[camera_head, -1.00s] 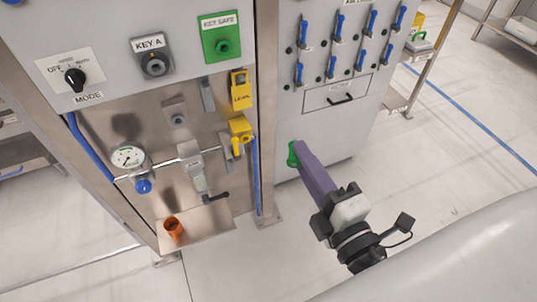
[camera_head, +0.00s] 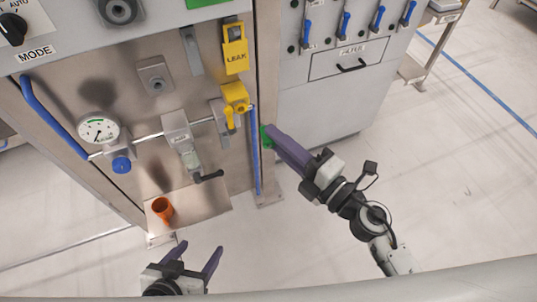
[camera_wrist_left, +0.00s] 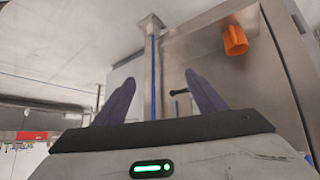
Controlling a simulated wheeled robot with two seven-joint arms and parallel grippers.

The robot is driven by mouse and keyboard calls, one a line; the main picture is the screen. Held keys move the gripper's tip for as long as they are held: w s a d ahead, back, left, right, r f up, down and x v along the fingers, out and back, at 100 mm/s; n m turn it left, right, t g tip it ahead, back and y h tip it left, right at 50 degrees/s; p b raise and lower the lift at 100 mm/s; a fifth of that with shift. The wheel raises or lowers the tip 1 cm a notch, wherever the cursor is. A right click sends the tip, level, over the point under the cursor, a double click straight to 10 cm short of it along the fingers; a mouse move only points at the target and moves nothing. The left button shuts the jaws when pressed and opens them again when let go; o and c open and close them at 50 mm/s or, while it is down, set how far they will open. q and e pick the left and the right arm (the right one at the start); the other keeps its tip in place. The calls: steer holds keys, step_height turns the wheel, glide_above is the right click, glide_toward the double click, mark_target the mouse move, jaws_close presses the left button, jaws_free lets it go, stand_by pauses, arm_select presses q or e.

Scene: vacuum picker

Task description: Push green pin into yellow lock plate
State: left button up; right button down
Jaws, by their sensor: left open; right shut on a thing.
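My right gripper (camera_head: 271,133) is shut on the green pin (camera_head: 266,136), which shows as a small green piece at its fingertips in the head view. It is held in front of the cabinet's steel post, to the right of the yellow lock plate (camera_head: 236,97) and apart from it. The lock plate sits on the steel panel below the yellow LEAK tag (camera_head: 235,50). My left gripper (camera_head: 198,255) is open and empty at the bottom of the head view, below the small shelf. Its spread fingers also show in the left wrist view (camera_wrist_left: 155,98).
An orange cup (camera_head: 162,209) stands on the steel shelf (camera_head: 208,203); it also shows in the left wrist view (camera_wrist_left: 235,41). A gauge (camera_head: 99,130), a pipe and a black-handled valve (camera_head: 208,176) project from the panel.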

steer(key=f, duration=0.1)
steer(key=w+a+f+n+g+y, duration=0.1)
steer(key=a+f+b, duration=0.1)
steer(key=shift+w+g+y, duration=0.25)
steer(key=shift+g+y, duration=0.15)
steer(key=shift+w+a+f+n, duration=0.1)
steer(key=shift+f+n, duration=0.05)
steer(key=shift+n, duration=0.25)
steer(key=shift+w+a+b, duration=0.25)
steer(key=shift+w, duration=0.55)
steer(key=shift+w+a+b, duration=0.2)
steer(key=shift+w+a, duration=0.05)
steer(key=shift+w, duration=0.55)
arm_select(q)
steer(key=shift+x, duration=0.95)
arm_select(e)
steer(key=shift+w+a, duration=0.2)
steer(key=shift+w, duration=0.4)
steer(key=shift+w+a, duration=0.2)
steer(key=shift+w, duration=0.35)
arm_select(q)
steer(key=shift+s+a+f, duration=0.1)
steer(key=shift+s+f, duration=0.05)
arm_select(e)
steer(key=c, duration=2.3)
jaws_free()
jaws_close()
arm_select(q)
steer(key=shift+s+f, duration=0.1)
steer(key=shift+s, duration=0.1)
